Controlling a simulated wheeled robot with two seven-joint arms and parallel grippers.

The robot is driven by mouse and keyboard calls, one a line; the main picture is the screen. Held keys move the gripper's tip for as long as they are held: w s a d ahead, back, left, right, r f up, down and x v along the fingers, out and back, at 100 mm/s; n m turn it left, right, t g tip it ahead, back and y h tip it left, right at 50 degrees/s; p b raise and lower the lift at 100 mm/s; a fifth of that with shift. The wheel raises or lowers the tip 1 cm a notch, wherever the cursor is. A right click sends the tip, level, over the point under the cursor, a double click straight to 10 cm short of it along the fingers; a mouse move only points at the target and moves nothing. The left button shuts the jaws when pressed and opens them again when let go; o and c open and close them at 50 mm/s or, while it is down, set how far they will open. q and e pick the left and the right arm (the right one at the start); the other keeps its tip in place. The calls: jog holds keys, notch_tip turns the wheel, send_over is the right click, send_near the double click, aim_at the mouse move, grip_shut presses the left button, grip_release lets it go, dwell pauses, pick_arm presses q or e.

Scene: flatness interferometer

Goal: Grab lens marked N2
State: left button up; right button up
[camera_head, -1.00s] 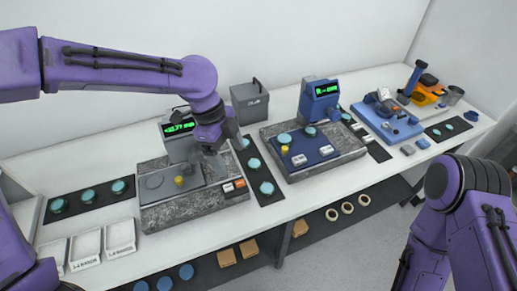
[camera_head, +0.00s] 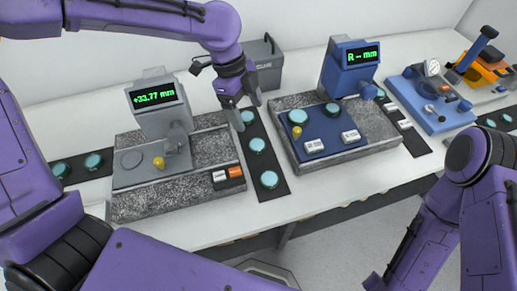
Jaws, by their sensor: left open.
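Several teal round lenses are in view; no N2 marking can be read on any of them. Three lie in a row on a dark strip between the two instruments: a far lens (camera_head: 248,117), a middle lens (camera_head: 257,145) and a near lens (camera_head: 268,180). Two more lenses, one at left (camera_head: 60,170) and one beside it (camera_head: 93,161), lie on a dark mat at the left. My left gripper (camera_head: 243,103) is open, pointing down at the far lens, with its fingers close around it; contact cannot be told. My right gripper is out of view.
A grey instrument reading +33.77 mm (camera_head: 160,108) stands left of the strip, on a granite base. A blue instrument (camera_head: 345,68) stands right of it. A grey bin (camera_head: 262,64) is behind the strip. The table's front edge is bare.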

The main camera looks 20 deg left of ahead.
aim_at(256, 143)
pick_arm(q)
jog(key=x, duration=0.8)
jog(key=a+p+x, duration=0.1)
jog(key=x, duration=0.2)
jog(key=shift+w+d+f, duration=0.15)
jog(key=shift+w+f, duration=0.15)
jog(key=shift+f, duration=0.25)
jog(key=c, duration=1.1)
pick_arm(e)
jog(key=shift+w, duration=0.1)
